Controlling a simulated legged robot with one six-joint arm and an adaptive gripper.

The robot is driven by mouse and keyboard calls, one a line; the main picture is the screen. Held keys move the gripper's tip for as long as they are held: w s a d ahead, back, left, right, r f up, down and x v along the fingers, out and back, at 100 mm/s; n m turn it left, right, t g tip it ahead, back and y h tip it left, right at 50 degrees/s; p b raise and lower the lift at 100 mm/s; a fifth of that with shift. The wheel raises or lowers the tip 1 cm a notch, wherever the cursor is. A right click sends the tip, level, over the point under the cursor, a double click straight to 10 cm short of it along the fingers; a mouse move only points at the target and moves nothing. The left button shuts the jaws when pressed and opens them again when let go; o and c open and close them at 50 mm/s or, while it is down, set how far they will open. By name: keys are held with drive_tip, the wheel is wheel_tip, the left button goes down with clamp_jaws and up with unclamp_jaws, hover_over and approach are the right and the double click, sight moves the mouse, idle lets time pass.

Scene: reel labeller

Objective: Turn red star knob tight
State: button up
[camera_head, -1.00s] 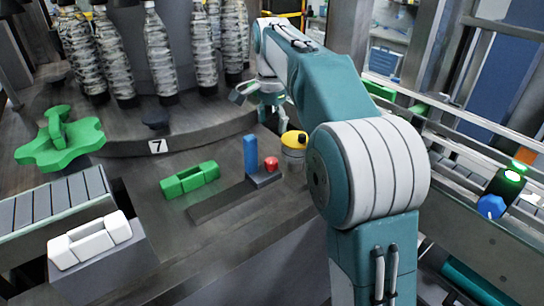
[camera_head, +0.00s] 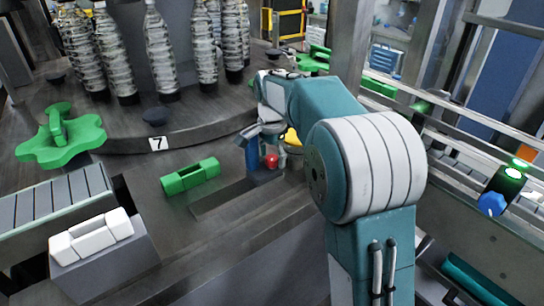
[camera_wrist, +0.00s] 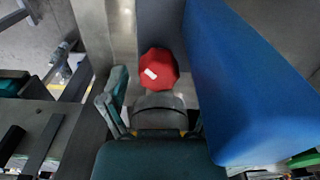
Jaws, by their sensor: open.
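The small red knob (camera_head: 271,161) stands on a dark base beside an upright blue block (camera_head: 252,156). In the wrist view the red knob (camera_wrist: 158,68) has a many-sided face with a white mark, and the blue block (camera_wrist: 245,85) rises close on its right. My gripper (camera_head: 265,136) is over the blue block and knob in the head view, its fingertips hard to make out. In the wrist view my gripper (camera_wrist: 155,100) is open and empty, its left finger clear and its right finger mostly hidden. The knob is just ahead of the fingers.
A yellow-topped container (camera_head: 292,140) stands right behind the knob, partly hidden by my arm. A green handle block (camera_head: 190,177) lies to the left, a white handle block (camera_head: 92,238) sits farther left, and a green star-shaped handwheel (camera_head: 60,140) stands beyond. Bottles (camera_head: 160,55) line the back.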

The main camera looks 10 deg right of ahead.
clamp_jaws()
drive_tip(key=shift+m, duration=0.3)
drive_tip(key=m, duration=0.4)
drive_tip(key=shift+m, duration=2.3)
